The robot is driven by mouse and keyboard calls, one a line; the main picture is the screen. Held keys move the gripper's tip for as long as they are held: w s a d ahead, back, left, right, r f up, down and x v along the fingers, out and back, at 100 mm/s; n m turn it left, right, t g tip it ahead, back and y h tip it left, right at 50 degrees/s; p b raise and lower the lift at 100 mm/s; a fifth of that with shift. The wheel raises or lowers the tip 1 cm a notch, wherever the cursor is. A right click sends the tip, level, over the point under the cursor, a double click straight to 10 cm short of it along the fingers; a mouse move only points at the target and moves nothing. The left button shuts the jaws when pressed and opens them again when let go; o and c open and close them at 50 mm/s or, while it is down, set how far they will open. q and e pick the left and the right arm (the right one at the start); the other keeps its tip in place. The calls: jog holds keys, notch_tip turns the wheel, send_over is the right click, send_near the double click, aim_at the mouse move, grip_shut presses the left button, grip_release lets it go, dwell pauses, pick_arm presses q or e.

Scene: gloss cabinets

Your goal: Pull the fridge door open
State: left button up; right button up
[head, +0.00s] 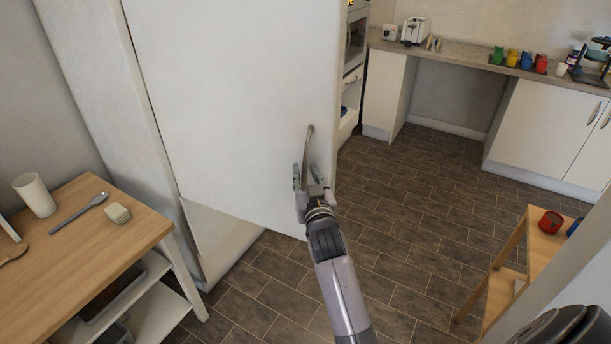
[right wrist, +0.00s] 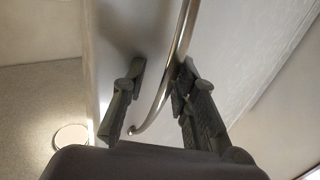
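The tall white fridge door (head: 235,95) stands ajar in the head view. Its lower edge is swung out from the white lower panel (head: 222,240). A curved metal handle (head: 309,140) is near its right edge and also shows in the right wrist view (right wrist: 174,68). My right gripper (head: 307,174) is at the handle's lower part. In the right wrist view its fingers (right wrist: 158,95) are apart, with the handle passing between them. The handle is close to the right finger and clear of the left one; contact is unclear. My left gripper is out of view.
A wooden table (head: 95,235) with a white cup (head: 35,194) and a spoon (head: 78,213) stands at left. A wooden step stool (head: 543,250) holding a red mug (head: 550,222) is at right. The tiled floor (head: 420,235) between is clear.

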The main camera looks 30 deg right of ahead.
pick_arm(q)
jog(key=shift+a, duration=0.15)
pick_arm(e)
jog(key=shift+o, duration=0.4)
jog(key=shift+a, duration=0.1)
jog(key=shift+w, duration=0.1)
jog(key=shift+r, duration=0.15)
notch_tip(320, 180, up, 9)
jog(key=shift+r, duration=0.55)
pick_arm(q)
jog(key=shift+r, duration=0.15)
pick_arm(e)
jog(key=shift+r, duration=0.1)
